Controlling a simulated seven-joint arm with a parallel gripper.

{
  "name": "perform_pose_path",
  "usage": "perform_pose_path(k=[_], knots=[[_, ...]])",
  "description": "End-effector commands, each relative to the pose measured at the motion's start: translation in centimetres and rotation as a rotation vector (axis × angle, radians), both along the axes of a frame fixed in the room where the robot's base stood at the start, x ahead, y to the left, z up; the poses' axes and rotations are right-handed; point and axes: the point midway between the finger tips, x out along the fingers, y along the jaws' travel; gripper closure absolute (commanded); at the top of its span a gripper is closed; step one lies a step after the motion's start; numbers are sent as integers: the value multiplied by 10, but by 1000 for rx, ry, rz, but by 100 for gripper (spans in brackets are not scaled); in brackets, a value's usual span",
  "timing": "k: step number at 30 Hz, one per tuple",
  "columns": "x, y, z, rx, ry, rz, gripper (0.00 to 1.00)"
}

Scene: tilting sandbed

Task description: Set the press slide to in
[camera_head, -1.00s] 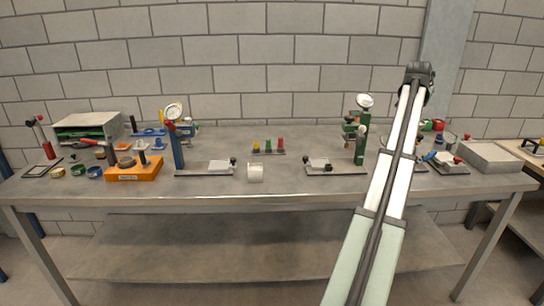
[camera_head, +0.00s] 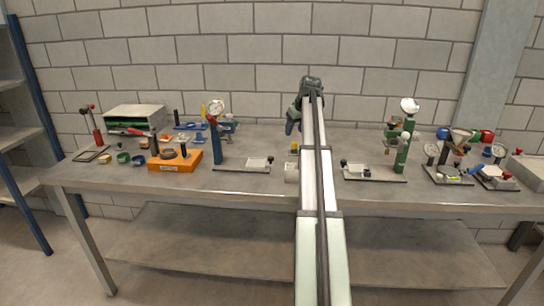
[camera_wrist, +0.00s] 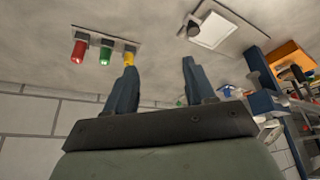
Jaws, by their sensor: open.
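Two slides on dark base rails lie on the bench, each with a pale plate. One slide (camera_head: 257,164) is beside a blue post with a gauge (camera_head: 215,140); the other slide (camera_head: 358,172) is beside a green post with a gauge (camera_head: 403,150). I cannot tell which is the press slide. In the wrist view, one pale plate on its dark rail (camera_wrist: 214,31) shows upper right, apart from my fingers. My gripper (camera_head: 292,124) is above the bench between the two posts. Its fingers in the wrist view (camera_wrist: 159,66) are spread and empty.
A row of red, green and yellow parts (camera_wrist: 104,48) is near my left finger in the wrist view. A white cylinder (camera_head: 291,173) is partly behind my arm. An orange block (camera_head: 175,160) stands at left; several gauges and fixtures (camera_head: 450,165) crowd the right.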

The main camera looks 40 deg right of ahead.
Motion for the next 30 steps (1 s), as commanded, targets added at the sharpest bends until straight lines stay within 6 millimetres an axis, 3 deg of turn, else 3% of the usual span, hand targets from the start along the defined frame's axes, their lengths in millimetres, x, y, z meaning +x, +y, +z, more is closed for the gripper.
perform_pose_path(k=[3,7,14,30], knots=[[20,32,-8,14,21,102,46],[29,49,-11,21,31,157,46],[37,52,-28,23,34,167,46],[72,51,-111,22,33,164,46]])
